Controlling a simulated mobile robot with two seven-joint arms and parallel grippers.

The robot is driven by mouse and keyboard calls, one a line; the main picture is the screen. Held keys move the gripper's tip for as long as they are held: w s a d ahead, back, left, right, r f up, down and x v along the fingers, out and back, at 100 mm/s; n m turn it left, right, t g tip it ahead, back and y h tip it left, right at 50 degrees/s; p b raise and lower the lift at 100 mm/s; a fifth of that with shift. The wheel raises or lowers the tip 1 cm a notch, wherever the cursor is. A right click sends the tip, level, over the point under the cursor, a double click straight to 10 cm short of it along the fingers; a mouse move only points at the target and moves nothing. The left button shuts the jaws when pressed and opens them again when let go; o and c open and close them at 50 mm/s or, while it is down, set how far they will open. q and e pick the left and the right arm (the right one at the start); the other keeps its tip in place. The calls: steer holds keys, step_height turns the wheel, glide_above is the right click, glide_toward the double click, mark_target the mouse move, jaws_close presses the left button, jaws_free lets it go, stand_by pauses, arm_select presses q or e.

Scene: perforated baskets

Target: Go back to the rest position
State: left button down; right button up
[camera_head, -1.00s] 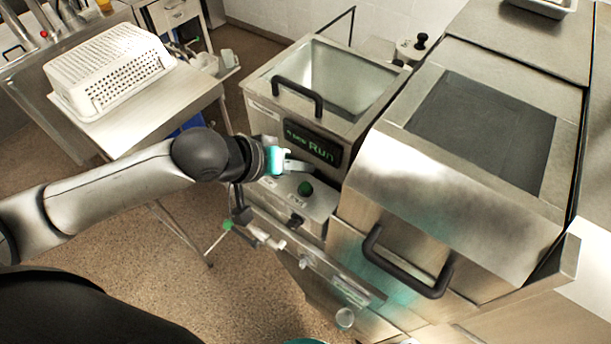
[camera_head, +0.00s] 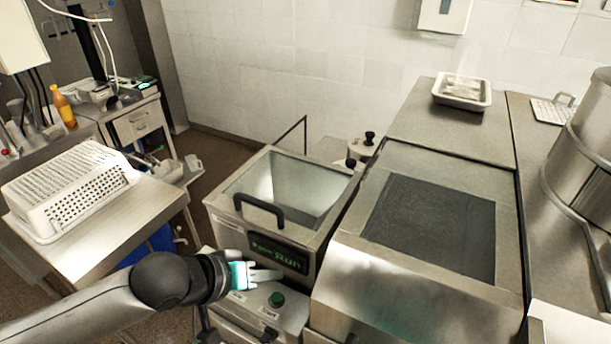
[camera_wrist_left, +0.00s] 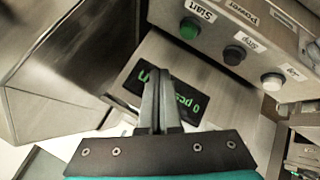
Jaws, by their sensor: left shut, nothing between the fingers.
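My left gripper (camera_head: 266,275) is shut and empty. It is in front of the metal machine with the lit "Run" display (camera_head: 278,254), just above its control box with the green button (camera_head: 276,299). In the left wrist view the closed fingers (camera_wrist_left: 163,100) overlap the green-lit display (camera_wrist_left: 150,95), and the green Start button (camera_wrist_left: 189,29) shows beyond them. Whether the fingers touch the machine I cannot tell. My right gripper is not in view.
The machine's open hopper (camera_head: 290,190) has a black handle (camera_head: 258,209). A large metal unit with a dark panel (camera_head: 432,225) stands to the right. A white perforated basket (camera_head: 70,190) sits on a metal table at the left. A white tray (camera_head: 462,92) lies at the back.

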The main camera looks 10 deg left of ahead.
arm_select(q)
steer(key=s, duration=0.1)
steer(key=s+d+f+m, duration=0.1)
steer(key=s+d+f+m+y, duration=0.1)
steer(key=s, duration=0.1)
steer(key=shift+s+d+f, duration=0.1)
steer(key=shift+d, duration=0.15)
steer(key=s+a+f+m+g+y, duration=0.1)
steer(key=s+a+f+g+y, duration=0.15)
steer(key=s, duration=0.35)
steer(key=s+a+f+g+y, duration=0.1)
steer(key=s+a+f+y, duration=0.1)
steer(key=s+a, duration=0.3)
steer(key=s+f+g+b, duration=0.1)
steer(key=s+f+b, duration=0.2)
steer(key=f+b, duration=1.95)
steer(key=s+f, duration=0.5)
steer(key=f, duration=0.7)
steer(key=s+a+f+g, duration=0.1)
steer(key=s+f, duration=0.4)
steer(key=f, duration=0.7)
steer(key=s+a+f, duration=0.1)
steer(key=s+f, duration=0.4)
steer(key=f, duration=0.7)
steer(key=shift+s+f+m+g, duration=0.25)
steer(key=shift+s+m+g, duration=0.1)
steer(key=shift+s+m, duration=0.05)
